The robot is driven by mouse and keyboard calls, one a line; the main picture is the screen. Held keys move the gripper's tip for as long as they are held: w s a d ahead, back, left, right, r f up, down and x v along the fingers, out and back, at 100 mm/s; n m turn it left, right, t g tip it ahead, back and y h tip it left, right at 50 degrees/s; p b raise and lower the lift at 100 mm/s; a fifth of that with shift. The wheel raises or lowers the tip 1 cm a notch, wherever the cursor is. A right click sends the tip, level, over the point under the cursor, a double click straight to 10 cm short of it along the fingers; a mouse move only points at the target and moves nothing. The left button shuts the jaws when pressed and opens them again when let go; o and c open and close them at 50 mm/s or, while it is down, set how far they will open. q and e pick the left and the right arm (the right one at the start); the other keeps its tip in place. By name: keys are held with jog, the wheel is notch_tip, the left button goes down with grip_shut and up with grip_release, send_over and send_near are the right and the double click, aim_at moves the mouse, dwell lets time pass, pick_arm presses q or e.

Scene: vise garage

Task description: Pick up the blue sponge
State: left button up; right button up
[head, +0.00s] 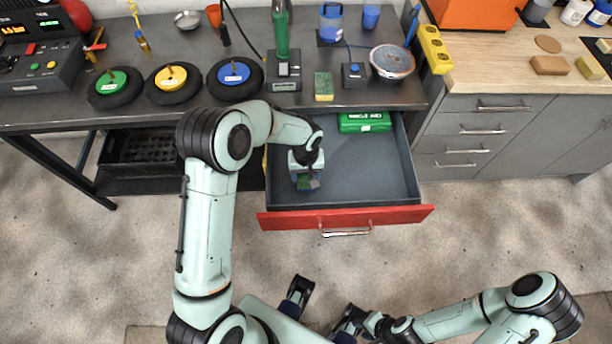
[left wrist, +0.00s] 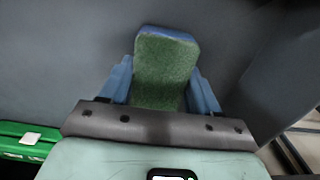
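The blue sponge (left wrist: 167,72) shows a green face and a blue edge in the left wrist view. It lies between the two blue fingers of my left gripper (left wrist: 163,85), which press close on both its sides. Its near end is hidden by the gripper's crossbar. In the head view my left gripper (head: 306,180) is inside the left part of the open drawer, with the sponge (head: 304,183) partly hidden at its tips. I cannot tell whether the sponge touches the drawer floor. My right gripper (head: 347,324) is low at the bottom, away from the drawer.
The open grey drawer has a red front (head: 345,218) and holds a green case (head: 364,122) at its back. The drawer's middle and right are clear.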

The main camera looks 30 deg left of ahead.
aim_at(306, 175)
dwell(0.3)
pick_arm(q)
notch_tip(306, 175, up, 20)
jog(key=p, duration=0.2)
dwell(0.3)
jog(key=o, duration=0.4)
jog(key=c, duration=0.3)
